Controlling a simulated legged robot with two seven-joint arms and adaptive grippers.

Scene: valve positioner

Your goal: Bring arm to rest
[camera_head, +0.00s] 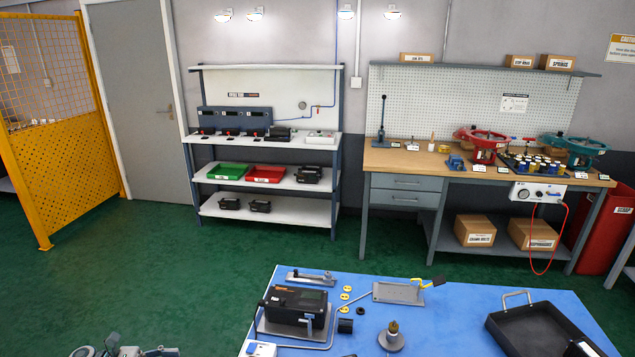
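My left gripper (118,350) shows only in part at the bottom edge, left of the blue table. Its grey links are cut off by the frame, so whether it is open or shut does not show. A small grey piece that appears to be part of my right gripper (582,349) shows at the bottom right, over the front right corner of the black tray (497,330). Its fingers cannot be made out. No object is visible in either gripper.
The blue table (455,325) carries a black positioner (298,308), a metal plate (398,292), yellow rings (346,292) and a round grey base with a knob (391,337). Green floor (150,270) lies clear to the left. Two workbenches stand behind.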

